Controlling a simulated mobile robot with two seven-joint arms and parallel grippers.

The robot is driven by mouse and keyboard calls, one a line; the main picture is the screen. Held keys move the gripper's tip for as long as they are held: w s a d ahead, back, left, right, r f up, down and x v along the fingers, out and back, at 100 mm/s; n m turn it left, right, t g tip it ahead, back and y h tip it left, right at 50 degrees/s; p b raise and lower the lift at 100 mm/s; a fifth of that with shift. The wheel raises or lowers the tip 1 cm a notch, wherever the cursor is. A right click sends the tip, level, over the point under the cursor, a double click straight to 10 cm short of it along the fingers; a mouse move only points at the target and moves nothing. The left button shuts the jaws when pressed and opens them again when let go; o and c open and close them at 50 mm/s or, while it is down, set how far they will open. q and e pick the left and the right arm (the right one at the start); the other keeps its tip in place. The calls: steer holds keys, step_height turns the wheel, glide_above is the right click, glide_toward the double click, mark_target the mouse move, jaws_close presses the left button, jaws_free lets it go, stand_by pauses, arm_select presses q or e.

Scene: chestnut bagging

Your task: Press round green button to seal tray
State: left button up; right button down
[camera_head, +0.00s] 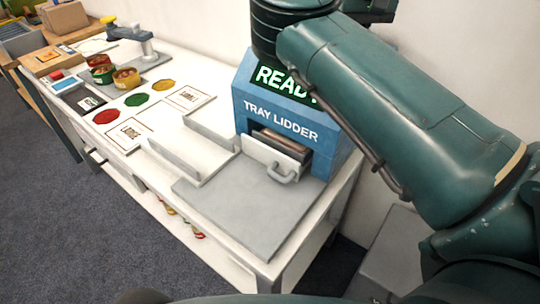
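The blue tray lidder (245,110) stands on the white bench, with a lit green sign partly hidden by my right arm that reads as READY. Its front opening holds something brownish behind a pale front with a grey handle (281,176). No round green button can be made out on the lidder; its top and right side are largely covered by my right arm. A flat green disc (136,99) lies on the bench farther left. My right arm crosses over the lidder, but its gripper is out of sight. My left gripper is not in view.
A grey plate (230,213) lies before the lidder, beside low pale rails (174,161). Red (106,117) and yellow (162,85) discs, labelled cards and several small pots (126,78) are farther left. A cardboard box (64,17) stands at the far left.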

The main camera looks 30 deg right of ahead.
steer(key=shift+f, duration=0.35)
stand_by(0.6)
step_height(320, 180, up, 7)
steer(key=p, duration=0.5)
steer(key=shift+r+p, duration=0.1)
steer(key=shift+p, duration=0.25)
